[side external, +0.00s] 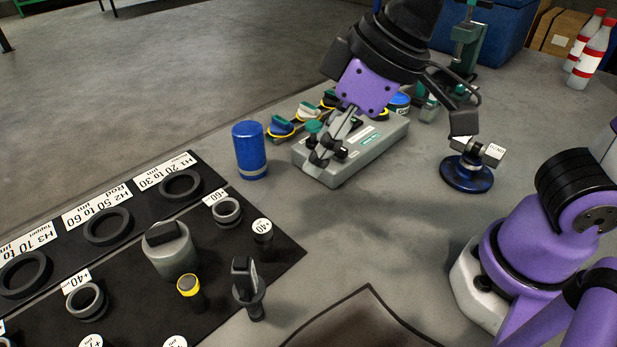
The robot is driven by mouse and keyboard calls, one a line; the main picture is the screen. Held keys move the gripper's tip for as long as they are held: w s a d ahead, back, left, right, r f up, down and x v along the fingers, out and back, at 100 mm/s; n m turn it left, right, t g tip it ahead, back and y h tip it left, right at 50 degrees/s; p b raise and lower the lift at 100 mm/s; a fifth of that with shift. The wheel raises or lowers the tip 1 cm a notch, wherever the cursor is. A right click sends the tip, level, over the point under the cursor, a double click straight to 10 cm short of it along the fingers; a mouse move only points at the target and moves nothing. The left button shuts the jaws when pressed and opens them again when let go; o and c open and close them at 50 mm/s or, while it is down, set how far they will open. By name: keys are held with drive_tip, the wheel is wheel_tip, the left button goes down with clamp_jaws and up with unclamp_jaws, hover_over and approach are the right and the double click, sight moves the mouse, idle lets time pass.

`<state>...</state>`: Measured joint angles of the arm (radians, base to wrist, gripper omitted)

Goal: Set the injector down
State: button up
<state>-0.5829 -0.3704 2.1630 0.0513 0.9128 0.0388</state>
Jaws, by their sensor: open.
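My gripper (329,154) points down and to the left, with its purple housing above and slim metallic fingers below. The jaws are open, and the fingertips are over the left part of a pale grey box-shaped device (377,146). I cannot tell from this angle whether they touch it. I cannot pick out the injector for certain; the fingers hide part of the device. A dark upright part (248,289) with a flat-sided top stands at the right side of the black mat (215,291), well away from my gripper.
A blue cylinder (249,151) stands left of the device. A round blue base with a grey block (466,173) stands to its right. The mat carries labelled rings and a grey canister (171,250). Red-and-white bottles (590,50) stand far right.

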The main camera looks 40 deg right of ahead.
drive_tip(key=s+d+f+m+t+h, duration=0.1)
drive_tip(key=d+m, duration=0.4)
drive_tip(key=d, duration=0.9)
drive_tip(key=shift+s+f+m+h, duration=0.3)
drive_tip(key=shift+s+f+h, duration=0.4)
drive_tip(key=shift+s, duration=0.25)
drive_tip(key=shift+d, duration=0.1)
